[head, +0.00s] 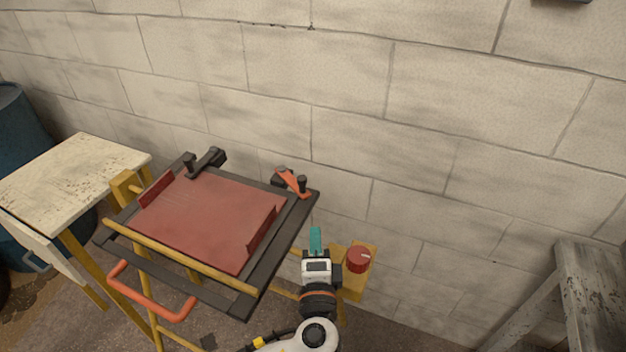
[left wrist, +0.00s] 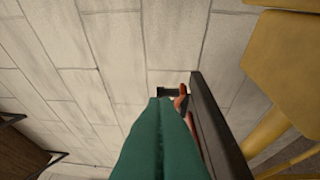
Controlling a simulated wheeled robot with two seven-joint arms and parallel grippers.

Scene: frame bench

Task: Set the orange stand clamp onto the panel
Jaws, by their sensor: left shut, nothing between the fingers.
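The orange stand clamp (head: 292,182) sits at the far right corner of the dark frame (head: 285,238). Its orange lever lies beside the red panel (head: 205,215), seemingly not over it. The panel lies in the frame and has upturned edges on its left and right. My left gripper (head: 316,240) has teal fingers, shut and empty, to the right of the frame, nearer than the clamp and apart from it. In the left wrist view the fingers (left wrist: 160,140) hide part of the clamp (left wrist: 181,102), which shows beside the dark frame bar (left wrist: 215,120). My right gripper is not in view.
A red knob (head: 358,259) on a yellow bracket stands just right of my left gripper. A black clamp (head: 205,160) sits on the frame's far edge. An orange handle (head: 150,292) juts out in front. A worn table (head: 75,175) is left; a block wall (head: 330,80) is behind.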

